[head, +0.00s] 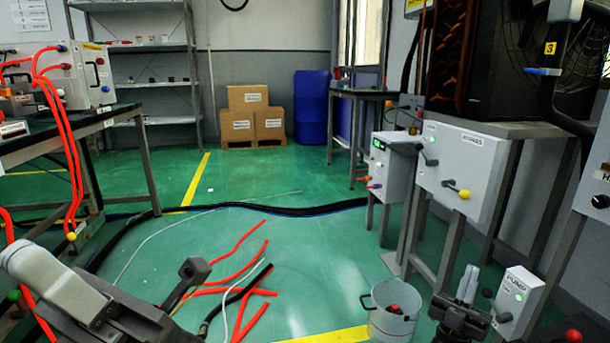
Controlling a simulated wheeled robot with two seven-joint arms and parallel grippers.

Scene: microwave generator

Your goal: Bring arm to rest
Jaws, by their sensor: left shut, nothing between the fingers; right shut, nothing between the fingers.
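My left arm comes in from the lower left with a pale grey link and a dark wrist. Its gripper (193,270) is shut and empty, above the green floor beside the red hoses. My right gripper (468,276) is at the lower right, shut and empty, pointing up. It is between a metal bucket and the small white pump box in the picture. Most of the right arm is outside the view.
The bucket (393,311) stands left of my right gripper; the pump box (518,298) is to its right. A bypass box (463,170) is farther back. Loose red hoses (232,270) lie on the floor. A dark table (70,128) stands left. Mid-floor is fairly clear.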

